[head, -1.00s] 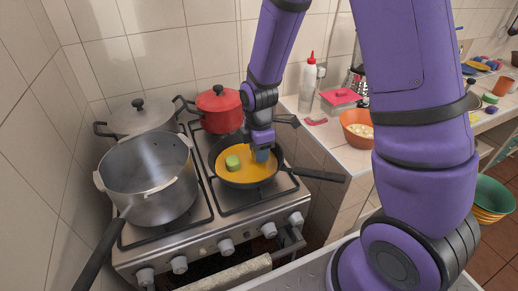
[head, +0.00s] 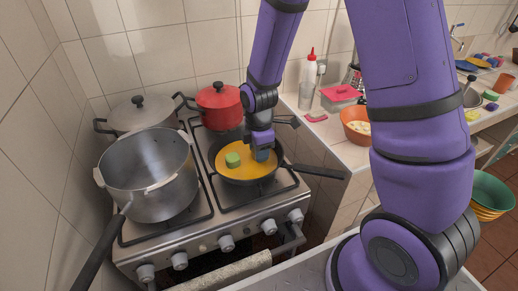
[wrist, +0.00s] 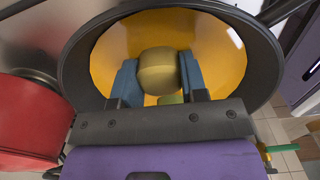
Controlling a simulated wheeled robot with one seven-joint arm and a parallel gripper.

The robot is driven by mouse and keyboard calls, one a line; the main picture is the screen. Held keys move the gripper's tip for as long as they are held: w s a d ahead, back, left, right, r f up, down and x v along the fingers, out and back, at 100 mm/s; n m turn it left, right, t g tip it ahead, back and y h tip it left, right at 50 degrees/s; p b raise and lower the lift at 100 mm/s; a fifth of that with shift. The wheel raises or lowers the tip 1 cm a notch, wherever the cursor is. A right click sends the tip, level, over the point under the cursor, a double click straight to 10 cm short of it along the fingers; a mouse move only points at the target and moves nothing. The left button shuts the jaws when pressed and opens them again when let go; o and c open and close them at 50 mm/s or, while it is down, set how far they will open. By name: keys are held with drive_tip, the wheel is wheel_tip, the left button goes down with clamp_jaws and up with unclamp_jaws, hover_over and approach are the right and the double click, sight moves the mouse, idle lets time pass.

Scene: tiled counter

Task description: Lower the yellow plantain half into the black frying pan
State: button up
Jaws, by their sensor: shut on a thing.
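The black frying pan (head: 222,177) sits on the right front of the stove, its inside covered in yellow-orange. In the wrist view the pan's rim (wrist: 72,60) surrounds my fingers. My gripper (head: 262,154) points down inside the pan, right of its middle. In the wrist view its blue fingers (wrist: 159,75) are shut on the yellow plantain half (wrist: 158,72). In the head view the gripper hides the held piece. A green-topped piece (head: 233,159) stands in the pan left of my gripper. Whether the held piece touches the pan bottom, I cannot tell.
A large grey pot (head: 150,185) stands left of the pan, with a lidded pot (head: 142,118) behind it. A red pot (head: 221,105) is close behind the pan. The pan's handle (head: 315,171) reaches right toward the counter, which holds an orange bowl (head: 354,125).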

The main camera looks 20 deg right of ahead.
drive_tip(key=o, duration=1)
drive_tip(key=shift+r, duration=0.1)
drive_tip(key=s+d+r+m+t, duration=0.15)
drive_tip(key=s+r+m, duration=0.25)
drive_tip(key=r, duration=0.8)
drive_tip(key=s+d+r+m+t, duration=0.1)
drive_tip(key=s+d+r+m, duration=0.3)
drive_tip(key=r, duration=0.9)
drive_tip(key=s+r+m+t, duration=0.1)
drive_tip(key=s+r+m, duration=0.1)
drive_tip(key=s+m, duration=0.1)
drive_tip(key=s+d+r+m, duration=0.1)
drive_tip(key=s+r+m, duration=0.1)
drive_tip(key=s, duration=0.3)
drive_tip(key=s+r+m+t, duration=0.1)
drive_tip(key=s+r+m, duration=0.1)
drive_tip(key=s+m, duration=0.2)
drive_tip(key=shift+s+d+r+m+t, duration=0.25)
drive_tip(key=shift+s+m+t, duration=0.1)
drive_tip(key=shift+s, duration=0.15)
